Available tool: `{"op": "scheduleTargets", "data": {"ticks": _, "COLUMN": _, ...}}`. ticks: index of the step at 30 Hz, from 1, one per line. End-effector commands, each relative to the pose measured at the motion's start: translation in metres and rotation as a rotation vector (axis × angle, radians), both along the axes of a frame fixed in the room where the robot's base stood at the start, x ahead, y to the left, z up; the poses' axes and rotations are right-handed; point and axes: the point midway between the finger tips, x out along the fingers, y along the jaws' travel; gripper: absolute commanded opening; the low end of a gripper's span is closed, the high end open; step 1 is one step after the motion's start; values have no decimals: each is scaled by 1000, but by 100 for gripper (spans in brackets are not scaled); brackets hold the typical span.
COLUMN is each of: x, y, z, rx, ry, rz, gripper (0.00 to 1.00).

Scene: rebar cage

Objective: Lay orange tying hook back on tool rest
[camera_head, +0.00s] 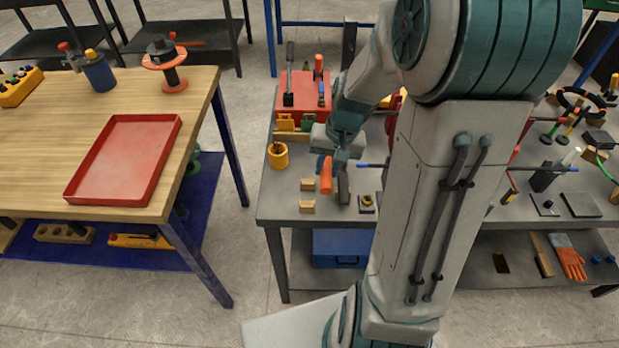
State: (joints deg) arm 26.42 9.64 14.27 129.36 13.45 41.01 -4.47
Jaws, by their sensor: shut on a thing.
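The orange tying hook (326,176) shows its orange handle at my gripper (336,163), above the left part of the grey metal table (275,208). My gripper is shut on the hook; the fingertips are small and partly covered by the handle and my wrist. The metal end of the hook cannot be made out. Two small tan blocks, a far one (307,185) and a near one (307,206), stand just left of the hook; they look like the tool rest, but I cannot tell for sure. The hook appears apart from them.
A yellow cup (278,156) stands left of my gripper, and a red toolbox (303,97) with tools stands behind. A small dark block (367,203) sits to the right. My arm hides the table's middle. A wooden table (40,140) with a red tray (125,160) is at left.

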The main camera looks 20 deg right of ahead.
Motion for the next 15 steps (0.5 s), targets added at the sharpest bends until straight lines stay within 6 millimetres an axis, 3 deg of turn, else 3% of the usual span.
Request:
{"op": "scheduleTargets", "data": {"ticks": 6, "x": 15, "y": 34, "z": -22, "rx": 0, "ry": 1, "rz": 4, "gripper": 2}}
{"op": "scheduleTargets", "data": {"ticks": 11, "x": 18, "y": 41, "z": -30, "rx": 0, "ry": 1, "rz": 0, "gripper": 2}}
{"op": "scheduleTargets", "data": {"ticks": 15, "x": 18, "y": 41, "z": -48, "rx": 1, "ry": 3, "rz": 1, "gripper": 2}}
